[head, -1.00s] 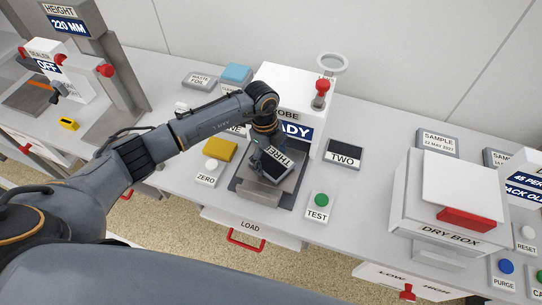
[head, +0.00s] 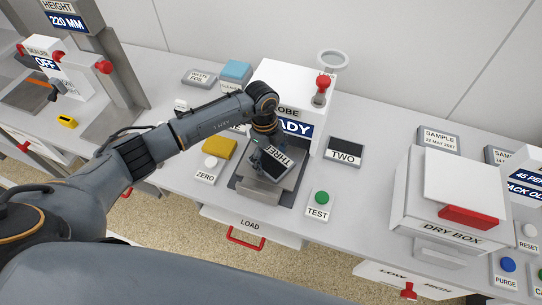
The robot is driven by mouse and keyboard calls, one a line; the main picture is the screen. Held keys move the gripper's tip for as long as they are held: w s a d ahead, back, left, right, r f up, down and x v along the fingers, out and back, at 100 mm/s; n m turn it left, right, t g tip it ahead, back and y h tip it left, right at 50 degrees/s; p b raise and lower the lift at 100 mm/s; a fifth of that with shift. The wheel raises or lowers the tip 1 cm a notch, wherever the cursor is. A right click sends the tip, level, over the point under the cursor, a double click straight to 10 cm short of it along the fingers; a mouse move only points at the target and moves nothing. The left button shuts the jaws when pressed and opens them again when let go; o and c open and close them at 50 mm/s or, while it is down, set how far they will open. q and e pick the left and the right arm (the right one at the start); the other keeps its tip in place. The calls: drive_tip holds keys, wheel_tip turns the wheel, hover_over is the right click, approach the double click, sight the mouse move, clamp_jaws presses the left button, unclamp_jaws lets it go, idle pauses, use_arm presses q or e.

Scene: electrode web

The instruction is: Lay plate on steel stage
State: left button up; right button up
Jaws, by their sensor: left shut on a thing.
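The plate marked THREE (head: 278,164) is dark with a pale label. It is tilted in the picture and held over the steel stage (head: 287,190) in front of the white probe unit (head: 291,88). My left gripper (head: 267,148) is shut on the plate at its upper left side and partly hides it. I cannot tell whether the plate touches the stage. Another dark plate, marked TWO (head: 346,147), lies on the bench to the right. My right gripper does not show.
A zero button (head: 210,163) and yellow block (head: 220,148) stand left of the stage. A green test button (head: 321,198) stands right of it. The white dry box (head: 450,195) is farther right. A red-handled lever (head: 322,84) rises beside the probe unit.

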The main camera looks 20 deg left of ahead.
sight(267, 157)
use_arm(q)
drive_tip(key=o, duration=1.2)
wheel_tip(267, 157, up, 12)
drive_tip(key=a, duration=0.1)
drive_tip(key=shift+w+a, duration=0.3)
drive_tip(key=shift+w, duration=0.1)
